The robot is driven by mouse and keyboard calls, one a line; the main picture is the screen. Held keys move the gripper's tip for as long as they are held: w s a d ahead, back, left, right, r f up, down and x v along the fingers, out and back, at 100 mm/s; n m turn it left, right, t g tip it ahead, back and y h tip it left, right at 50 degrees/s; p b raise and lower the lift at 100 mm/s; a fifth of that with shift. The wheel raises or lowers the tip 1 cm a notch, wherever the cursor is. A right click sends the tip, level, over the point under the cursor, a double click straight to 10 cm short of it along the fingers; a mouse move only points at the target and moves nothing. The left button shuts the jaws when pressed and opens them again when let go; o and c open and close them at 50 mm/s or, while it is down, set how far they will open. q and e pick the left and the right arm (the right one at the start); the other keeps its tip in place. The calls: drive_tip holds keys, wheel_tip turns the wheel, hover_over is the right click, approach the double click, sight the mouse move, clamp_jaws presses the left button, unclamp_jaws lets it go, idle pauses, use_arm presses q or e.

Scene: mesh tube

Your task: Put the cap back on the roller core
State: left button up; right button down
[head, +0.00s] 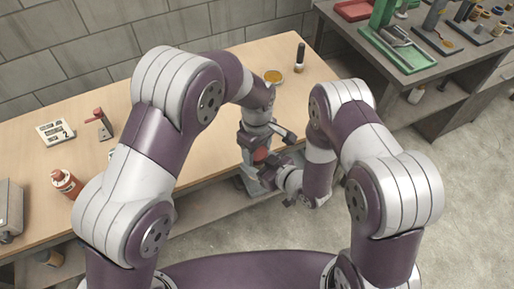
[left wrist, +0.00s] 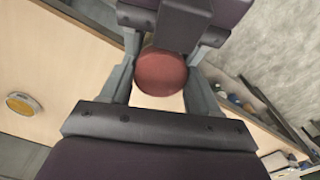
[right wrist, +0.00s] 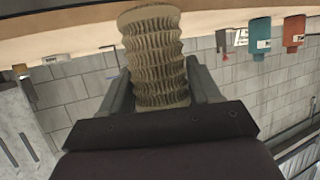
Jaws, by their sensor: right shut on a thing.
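The cap is a dull red disc (left wrist: 161,73), seen face-on between the fingertips of my left gripper (left wrist: 160,70). The left fingers stand at both sides of it and look open; any gap is very thin. The cap also shows as a small red spot in the head view (head: 260,155). The roller core is a beige, ribbed mesh tube (right wrist: 157,60). My right gripper (right wrist: 160,85) is shut on it, and its lower end points away bare. The upper end is hidden behind my right palm. I cannot tell whether the cap sits fully on it.
The wooden bench (head: 205,150) carries an amber dish (head: 273,77), a dark bottle (head: 300,58), a red-handled tool (head: 103,123), a number card (head: 55,132) and a red bottle (head: 66,182). A grey bench with a green press (head: 385,22) stands at right. Floor at right is clear.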

use_arm(q)
drive_tip(key=m, duration=0.3)
drive_tip(key=o, duration=1.2)
drive_tip(key=shift+c, duration=0.2)
drive_tip(key=shift+r, duration=0.1)
drive_tip(key=shift+r, duration=2.2)
drive_tip(key=shift+c, duration=0.4)
